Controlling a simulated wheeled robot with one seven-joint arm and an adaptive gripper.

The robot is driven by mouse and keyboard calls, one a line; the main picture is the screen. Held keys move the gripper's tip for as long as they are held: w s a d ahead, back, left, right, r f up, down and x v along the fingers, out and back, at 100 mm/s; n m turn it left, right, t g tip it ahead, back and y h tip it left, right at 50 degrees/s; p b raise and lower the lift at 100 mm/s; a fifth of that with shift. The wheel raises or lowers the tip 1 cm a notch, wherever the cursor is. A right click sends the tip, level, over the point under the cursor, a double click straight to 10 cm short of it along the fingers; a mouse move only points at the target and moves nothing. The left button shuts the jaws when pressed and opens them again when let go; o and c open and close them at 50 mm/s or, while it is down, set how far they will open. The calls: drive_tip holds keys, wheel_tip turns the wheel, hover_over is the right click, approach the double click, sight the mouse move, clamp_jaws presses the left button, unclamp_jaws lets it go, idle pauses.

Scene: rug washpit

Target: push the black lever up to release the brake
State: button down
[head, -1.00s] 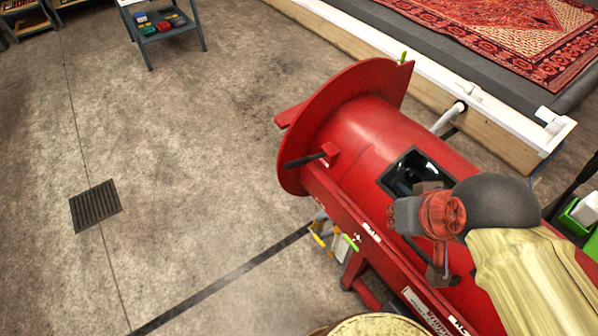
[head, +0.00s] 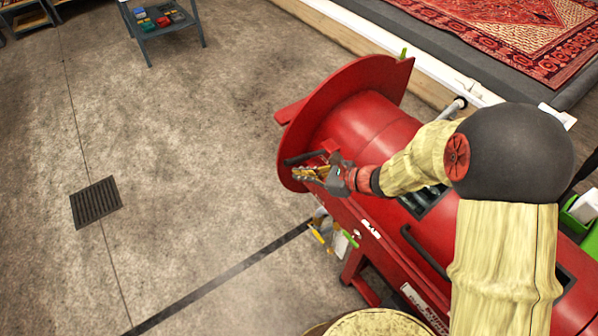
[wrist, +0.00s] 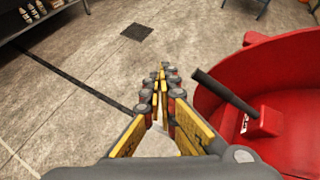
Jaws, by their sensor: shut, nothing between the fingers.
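The black lever (head: 305,157) sticks out to the left from a red bracket at the left end of the red machine (head: 362,128). In the wrist view the lever (wrist: 225,92) slants down to its red block (wrist: 264,122), right of my fingers. My gripper (head: 297,173) is shut and empty, its yellow-lined fingers close to the lever and lower in the head view. In the wrist view my gripper (wrist: 160,75) points past the lever with a visible gap between them.
The machine's round red flange (head: 330,95) rises behind the lever. Small coloured tags hang under the machine front. A floor drain (head: 96,203) and open concrete lie to the left. A grey stand (head: 160,25) is far back.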

sight(307, 157)
drive_tip(key=w+d+f+m+t+h, duration=0.1)
drive_tip(key=w+d+f+m, duration=0.1)
drive_tip(key=f+m, duration=0.2)
drive_tip(key=w+d+f+m+t+h, duration=0.1)
drive_tip(key=d+f+m, duration=0.2)
drive_tip(key=f, duration=0.5)
drive_tip(key=shift+w+f+m+t, duration=0.2)
drive_tip(key=shift+w+m+t, duration=0.2)
drive_tip(key=shift+m, duration=0.3)
drive_tip(key=b+x, duration=0.2)
drive_tip(key=x, duration=0.9)
drive_tip(key=r, duration=0.2)
drive_tip(key=d+r, duration=0.1)
drive_tip(key=r, duration=0.1)
drive_tip(key=shift+w, duration=0.3)
drive_tip(key=shift+r, duration=0.1)
